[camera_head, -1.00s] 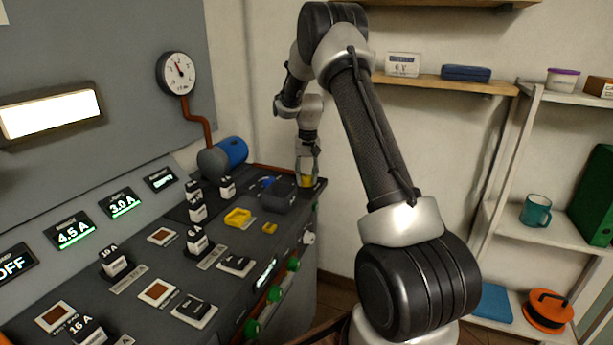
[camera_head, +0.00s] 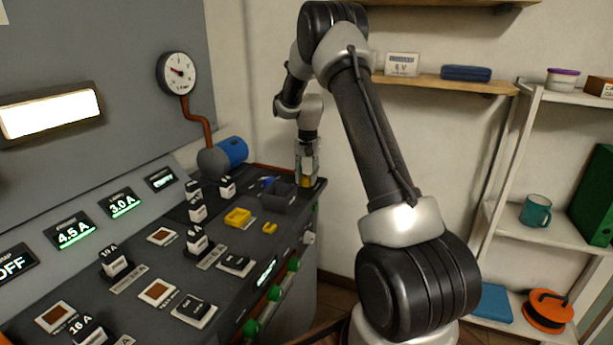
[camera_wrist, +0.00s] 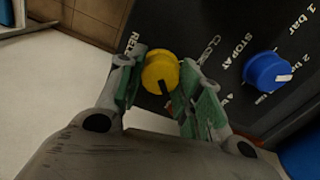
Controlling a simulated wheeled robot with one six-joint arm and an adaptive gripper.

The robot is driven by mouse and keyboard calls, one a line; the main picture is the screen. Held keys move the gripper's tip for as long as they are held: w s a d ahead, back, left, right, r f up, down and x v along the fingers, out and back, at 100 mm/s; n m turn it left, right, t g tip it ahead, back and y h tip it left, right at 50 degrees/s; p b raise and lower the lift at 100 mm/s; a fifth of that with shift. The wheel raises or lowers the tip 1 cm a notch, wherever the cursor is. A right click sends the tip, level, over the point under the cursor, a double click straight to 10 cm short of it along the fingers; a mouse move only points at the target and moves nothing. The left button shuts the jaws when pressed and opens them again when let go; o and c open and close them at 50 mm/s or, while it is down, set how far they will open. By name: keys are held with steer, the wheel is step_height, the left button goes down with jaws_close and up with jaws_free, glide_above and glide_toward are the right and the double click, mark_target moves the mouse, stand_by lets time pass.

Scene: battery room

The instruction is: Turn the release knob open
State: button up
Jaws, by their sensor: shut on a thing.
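The yellow release knob (camera_wrist: 157,70) sits between the green finger pads of my gripper (camera_wrist: 163,84) in the wrist view. The gripper is shut on it. The knob's black pointer mark faces the bottom of that picture, and a partly hidden label starting "REL" lies beside it. In the head view my gripper (camera_head: 307,168) is at the far right corner of the console, with some yellow of the knob (camera_head: 306,182) showing under the fingers. A dark box (camera_head: 280,197) beside it on the console looks open at the top.
A blue knob (camera_wrist: 267,72) marked "STOP AT" is near the gripper. A round gauge (camera_head: 177,73) on the wall panel has its needle toward the left.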

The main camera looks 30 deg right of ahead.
mark_target(307, 177)
steer(key=o, duration=1.1)
steer(key=shift+c, duration=0.2)
step_height(307, 177, up, 12)
steer(key=shift+s+d, duration=0.15)
